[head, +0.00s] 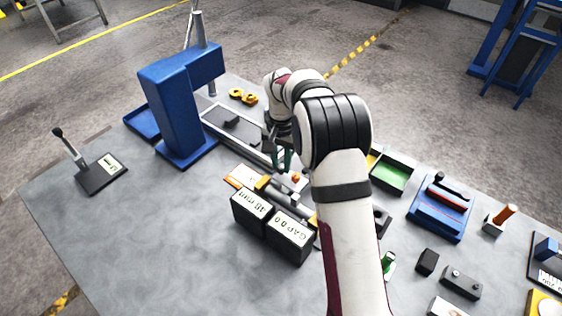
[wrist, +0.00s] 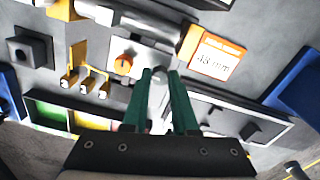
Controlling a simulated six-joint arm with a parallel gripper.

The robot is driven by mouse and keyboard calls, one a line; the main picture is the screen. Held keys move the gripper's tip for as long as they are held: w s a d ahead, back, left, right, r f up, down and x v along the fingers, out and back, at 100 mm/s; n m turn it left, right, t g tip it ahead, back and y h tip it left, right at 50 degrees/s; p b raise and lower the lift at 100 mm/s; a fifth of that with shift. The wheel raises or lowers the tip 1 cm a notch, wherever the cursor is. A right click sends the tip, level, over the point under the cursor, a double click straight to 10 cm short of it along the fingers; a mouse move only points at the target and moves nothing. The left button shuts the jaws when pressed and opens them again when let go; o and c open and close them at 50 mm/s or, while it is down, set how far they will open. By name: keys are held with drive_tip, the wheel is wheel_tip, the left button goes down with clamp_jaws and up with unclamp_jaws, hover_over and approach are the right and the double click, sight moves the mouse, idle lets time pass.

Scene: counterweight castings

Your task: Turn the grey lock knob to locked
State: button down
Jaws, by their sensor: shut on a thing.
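The grey lock knob (wrist: 159,76) shows as a small pale grey shape between my fingertips in the wrist view. My gripper (wrist: 160,74) has its two green fingers closed in on it, at the edge of a light panel (wrist: 144,57). The fingers hide most of the knob, so I cannot tell which way it is turned. An orange knob (wrist: 123,64) sits on the same panel, left of the fingers. In the head view my gripper (head: 283,158) points down behind the orange knob (head: 295,178), and the grey knob cannot be made out there.
Two black display blocks (head: 270,226) stand in front of the panel. An orange-edged card (wrist: 217,55) lies beside it. A blue column (head: 178,110), a dark tray (head: 240,132) and a green-lined bin (head: 392,172) stand around. The table's left front is clear.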

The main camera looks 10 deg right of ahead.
sight(281, 166)
drive_tip(key=c, duration=0.7)
unclamp_jaws()
drive_tip(key=shift+r, duration=0.1)
wheel_tip(281, 166, up, 16)
